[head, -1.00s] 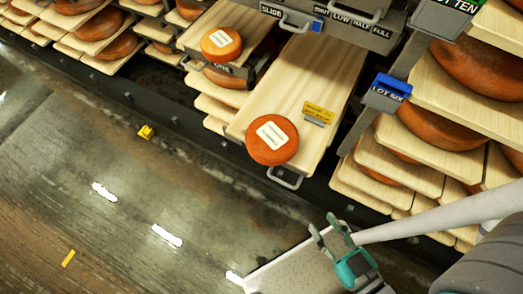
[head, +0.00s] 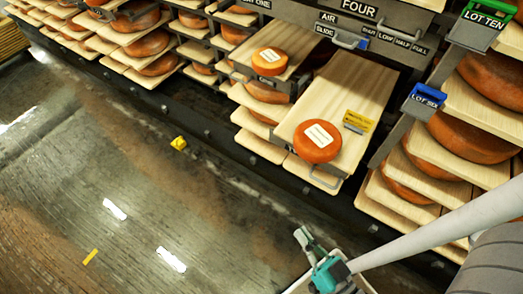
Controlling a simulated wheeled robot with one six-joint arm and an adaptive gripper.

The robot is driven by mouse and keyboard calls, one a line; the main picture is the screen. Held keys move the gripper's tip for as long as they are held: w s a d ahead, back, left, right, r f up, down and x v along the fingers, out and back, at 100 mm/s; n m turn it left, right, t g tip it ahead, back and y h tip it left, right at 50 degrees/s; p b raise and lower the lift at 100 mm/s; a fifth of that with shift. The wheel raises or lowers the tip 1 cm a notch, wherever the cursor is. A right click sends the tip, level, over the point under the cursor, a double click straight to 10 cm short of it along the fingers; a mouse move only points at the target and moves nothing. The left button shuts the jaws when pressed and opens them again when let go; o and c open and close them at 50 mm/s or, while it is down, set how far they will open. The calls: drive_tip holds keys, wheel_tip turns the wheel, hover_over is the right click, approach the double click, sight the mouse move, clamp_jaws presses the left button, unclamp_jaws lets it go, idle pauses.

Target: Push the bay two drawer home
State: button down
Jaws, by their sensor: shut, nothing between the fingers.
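A long pale wooden drawer board (head: 352,88) sticks out from the rack at right of centre. An orange cheese wheel (head: 317,141) with a white label sits near its front, beside a yellow tag (head: 357,122). A metal pull handle (head: 325,179) hangs at its front edge. A second board (head: 292,42) sticks out to its left with another cheese wheel (head: 269,61). I cannot read a bay two label on either. My gripper (head: 301,237) is shut and empty, low in the picture, apart from the boards and in front of the handle.
A grey panel marked FOUR (head: 357,11) stands above the long board. A post with a blue LOT SIX tag (head: 427,96) and a green LOT TEN tag (head: 489,14) stands to the right, beside stacked cheese shelves. The wet floor (head: 130,190) at left is open, with a small yellow object (head: 178,143).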

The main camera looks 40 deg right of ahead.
drive_tip(key=w+d+f+m+t+h, duration=0.2)
drive_tip(key=w+m+h, duration=0.2)
drive_tip(key=w+m, duration=0.25)
drive_tip(key=m+g+h, duration=1.2)
drive_tip(key=m+g, duration=0.2)
drive_tip(key=m, duration=0.7)
approach(277, 140)
drive_tip(key=x, duration=0.7)
drive_tip(key=shift+d+r, duration=0.15)
drive_tip(key=shift+r, duration=0.05)
drive_tip(key=shift+d, duration=0.1)
drive_tip(key=x, duration=2.5)
drive_tip(key=shift+d+f, duration=0.3)
drive_tip(key=shift+d, duration=0.1)
drive_tip(key=shift+w+d+r, duration=0.1)
drive_tip(key=shift+w+d, duration=0.05)
drive_tip(key=shift+d, duration=0.15)
drive_tip(key=shift+r, duration=0.1)
